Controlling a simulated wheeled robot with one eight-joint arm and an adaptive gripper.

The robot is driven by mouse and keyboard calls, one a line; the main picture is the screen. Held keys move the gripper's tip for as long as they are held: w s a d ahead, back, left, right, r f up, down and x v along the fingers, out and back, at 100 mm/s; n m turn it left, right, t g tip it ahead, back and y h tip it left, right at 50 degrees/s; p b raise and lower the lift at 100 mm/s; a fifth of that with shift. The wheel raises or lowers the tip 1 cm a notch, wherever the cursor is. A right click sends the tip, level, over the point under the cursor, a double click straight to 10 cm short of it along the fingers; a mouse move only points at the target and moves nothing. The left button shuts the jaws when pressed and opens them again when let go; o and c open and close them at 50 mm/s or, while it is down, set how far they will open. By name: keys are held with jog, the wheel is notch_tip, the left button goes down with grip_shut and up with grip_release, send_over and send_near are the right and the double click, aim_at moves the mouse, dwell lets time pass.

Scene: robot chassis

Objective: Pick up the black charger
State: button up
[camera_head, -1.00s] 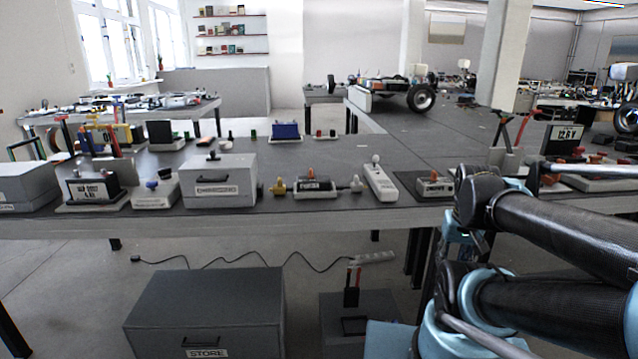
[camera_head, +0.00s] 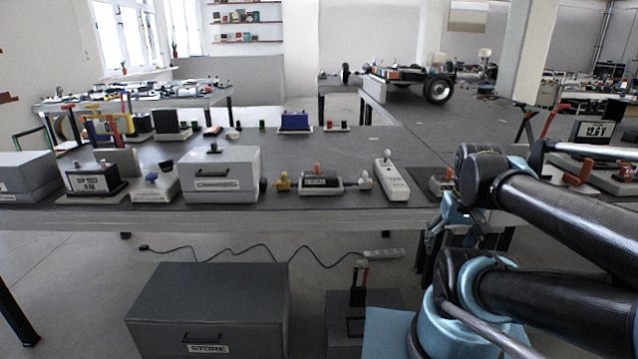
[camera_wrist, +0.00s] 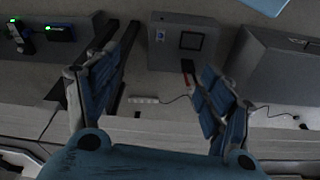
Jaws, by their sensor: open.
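No item is clearly readable as the black charger. A black unit (camera_head: 320,182) with an orange knob lies on a pale base near the bench's front edge in the head view. A grey box (camera_head: 221,178) with a black handle and a blurred front label stands to its left. My gripper (camera_head: 452,232) is at the bench's front edge, right of both and apart from them.
A grey box labelled STORE (camera_head: 208,305) and a smaller grey box (camera_head: 345,325) stand on the floor below the bench (camera_head: 250,225). A cable runs to a power strip (camera_head: 383,254). A white power strip (camera_head: 392,181) lies on the bench, close left of my arm.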

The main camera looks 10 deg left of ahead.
jog(key=w+a+r+n+y, duration=0.1)
jog(key=w+a+r+n, duration=0.45)
jog(key=w+r, duration=0.3)
notch_tip(320, 180, up, 13)
jog(key=n+g+y, duration=0.3)
jog(key=n, duration=1.1)
send_over(321, 174)
jog(key=w+d, duration=0.2)
jog(key=d, duration=0.5)
jog(key=x, duration=1.7)
jog(key=shift+s+a+r, duration=0.1)
jog(key=shift+s+a, duration=0.1)
jog(key=shift+a, duration=0.2)
jog(key=shift+c, duration=0.6)
jog(key=c, duration=1.4)
